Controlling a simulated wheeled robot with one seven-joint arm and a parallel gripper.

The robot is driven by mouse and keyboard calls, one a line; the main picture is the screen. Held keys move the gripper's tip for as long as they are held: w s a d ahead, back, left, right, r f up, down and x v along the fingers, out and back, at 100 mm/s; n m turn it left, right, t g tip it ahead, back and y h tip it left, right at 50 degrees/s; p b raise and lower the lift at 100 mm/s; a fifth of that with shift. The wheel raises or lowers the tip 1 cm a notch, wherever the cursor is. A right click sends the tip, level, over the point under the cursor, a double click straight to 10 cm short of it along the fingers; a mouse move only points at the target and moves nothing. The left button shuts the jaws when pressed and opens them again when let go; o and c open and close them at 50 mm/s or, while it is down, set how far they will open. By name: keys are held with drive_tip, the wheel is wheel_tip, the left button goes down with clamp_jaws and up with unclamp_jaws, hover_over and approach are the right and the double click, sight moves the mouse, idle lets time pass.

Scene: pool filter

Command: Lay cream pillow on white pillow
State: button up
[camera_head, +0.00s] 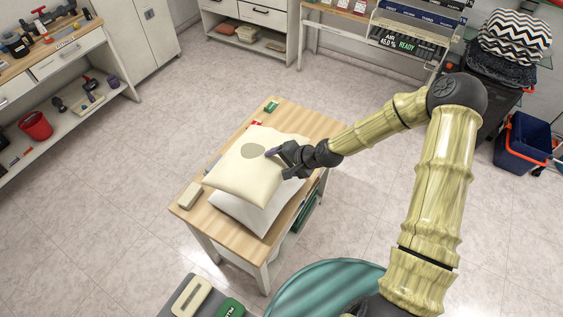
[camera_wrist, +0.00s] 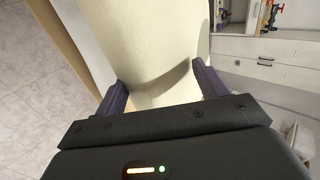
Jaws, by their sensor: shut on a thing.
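The cream pillow (camera_head: 243,176) with a round grey patch is over the small wooden-topped table (camera_head: 185,213). It covers much of the white pillow (camera_head: 252,216), whose near and right parts show below it on the table. The two overlap; I cannot tell how firmly the cream one rests on the white one. My gripper (camera_head: 272,154) is shut on the right edge of the cream pillow. In the wrist view the cream pillow (camera_wrist: 150,45) runs between my two fingers (camera_wrist: 160,88).
A pale block (camera_head: 189,196) lies at the table's left corner, and a small green item (camera_head: 271,106) at its far corner. A teal round thing (camera_head: 325,287) is close by in front. A red bucket (camera_head: 36,125) stands far left. Open floor lies left of the table.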

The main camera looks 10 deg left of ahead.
drive_tip(key=f+b, duration=0.1)
drive_tip(key=f, duration=0.1)
drive_tip(key=a+f+b, duration=0.1)
drive_tip(key=f, duration=0.1)
drive_tip(key=w+a+f+b, duration=0.1)
drive_tip(key=f+b, duration=0.1)
drive_tip(key=shift+a+f, duration=0.15)
drive_tip(key=shift+a, duration=0.1)
drive_tip(key=shift+f+b, duration=1)
drive_tip(key=shift+f, duration=0.25)
drive_tip(key=o, duration=1.7)
drive_tip(key=shift+o, duration=0.2)
drive_tip(key=shift+d+r, duration=0.1)
drive_tip(key=b+v, duration=0.3)
drive_tip(key=v, duration=1.4)
